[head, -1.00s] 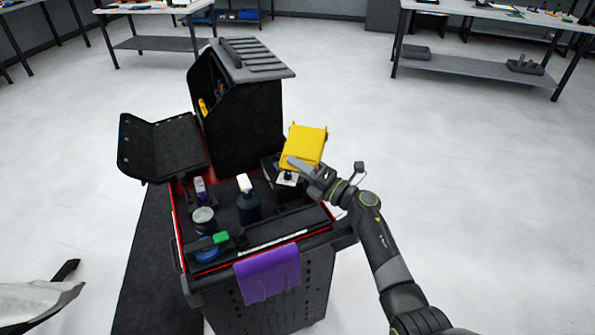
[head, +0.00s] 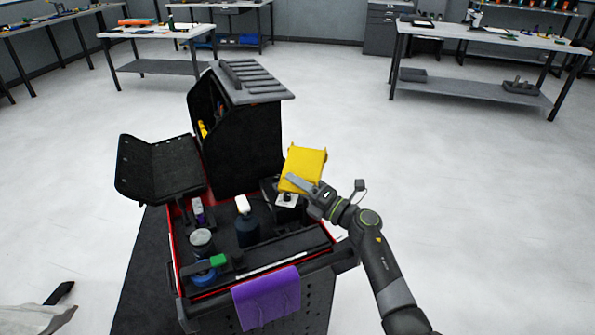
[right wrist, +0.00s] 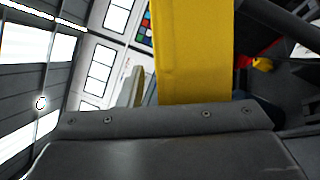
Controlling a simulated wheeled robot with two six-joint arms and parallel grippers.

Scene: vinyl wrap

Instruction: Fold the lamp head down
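My right gripper (head: 300,182) reaches in from the lower right. One finger lies across the lower front of the lamp head. The other finger is hidden, so I cannot tell if the gripper is shut on it. In the right wrist view the yellow lamp head (right wrist: 193,50) rises right in front of a dark gripper part. My left gripper is not in view.
A raised box (head: 240,145) stands behind. The floor to the right is clear.

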